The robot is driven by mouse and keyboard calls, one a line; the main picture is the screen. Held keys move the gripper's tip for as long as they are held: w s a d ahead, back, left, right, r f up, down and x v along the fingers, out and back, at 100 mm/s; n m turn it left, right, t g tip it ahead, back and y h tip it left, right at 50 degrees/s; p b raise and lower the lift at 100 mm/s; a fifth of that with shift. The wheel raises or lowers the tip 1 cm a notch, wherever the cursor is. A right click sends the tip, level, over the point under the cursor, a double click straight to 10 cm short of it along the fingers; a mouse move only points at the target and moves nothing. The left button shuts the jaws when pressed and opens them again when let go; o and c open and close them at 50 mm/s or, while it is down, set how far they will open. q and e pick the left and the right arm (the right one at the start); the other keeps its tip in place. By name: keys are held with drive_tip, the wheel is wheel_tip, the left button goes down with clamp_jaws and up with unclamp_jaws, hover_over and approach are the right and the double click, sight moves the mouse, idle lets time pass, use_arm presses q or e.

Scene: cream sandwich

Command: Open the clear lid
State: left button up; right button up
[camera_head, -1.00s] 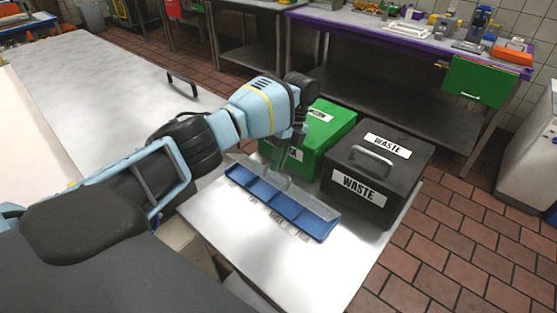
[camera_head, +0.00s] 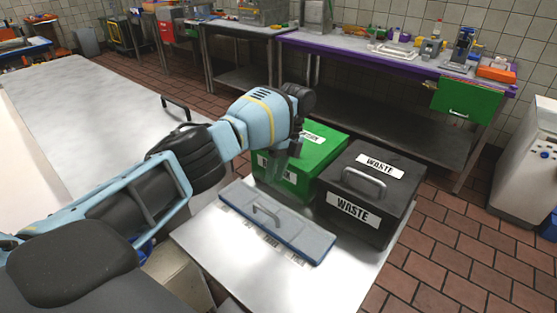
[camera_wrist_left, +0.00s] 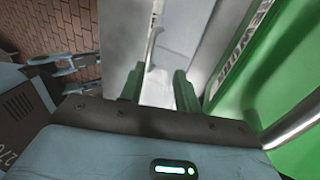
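The long blue tray (camera_head: 308,257) lies on the metal table. Its clear lid (camera_head: 300,232) lies flat over it, with a curved handle (camera_head: 265,213) on top; the lid looks greyish. My left gripper (camera_head: 281,166) is above and behind the tray's far edge, by the green box, apart from the handle. In the left wrist view its two green fingers (camera_wrist_left: 158,90) are spread with nothing held between them. The lid's handle (camera_wrist_left: 152,45) shows just beyond the fingers there. My right gripper is not in view.
A green box (camera_head: 322,157) and a black waste box (camera_head: 350,214) stand close behind the tray. The metal table (camera_head: 222,255) is clear in front of the tray. A purple-edged bench (camera_head: 380,52) with tools is farther back.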

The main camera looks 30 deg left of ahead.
use_arm(q)
drive_tip(key=shift+v, duration=2.25)
